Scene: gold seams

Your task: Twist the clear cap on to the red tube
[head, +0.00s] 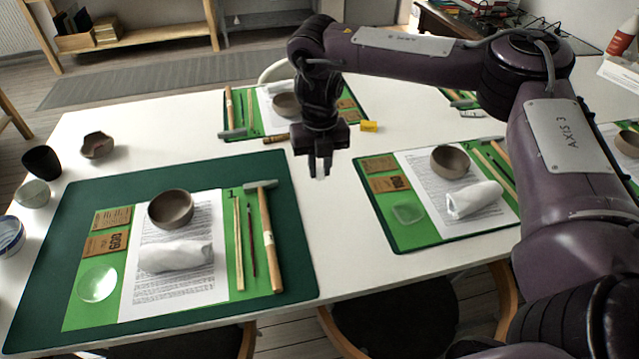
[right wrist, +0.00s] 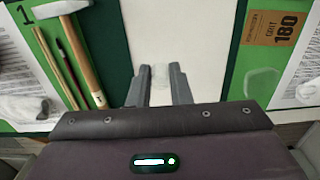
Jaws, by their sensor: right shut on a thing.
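My right gripper (head: 320,172) hangs over the bare white strip of table between two green work mats, fingers pointing down. It is shut on a small pale, see-through thing, probably the clear cap (right wrist: 160,73), which shows between the fingertips in the right wrist view. The fingers hide part of it. I cannot make out a red tube for certain. A red bottle (head: 622,33) stands at the far right edge, well away from the gripper. My left gripper is not in view.
The left mat (head: 290,200) holds a bowl (head: 171,209), a rolled cloth (head: 176,257), a hammer (head: 267,235) and sticks. The right mat (head: 440,240) holds another bowl (head: 450,162) and a cloth (head: 474,199). The white strip below is clear.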

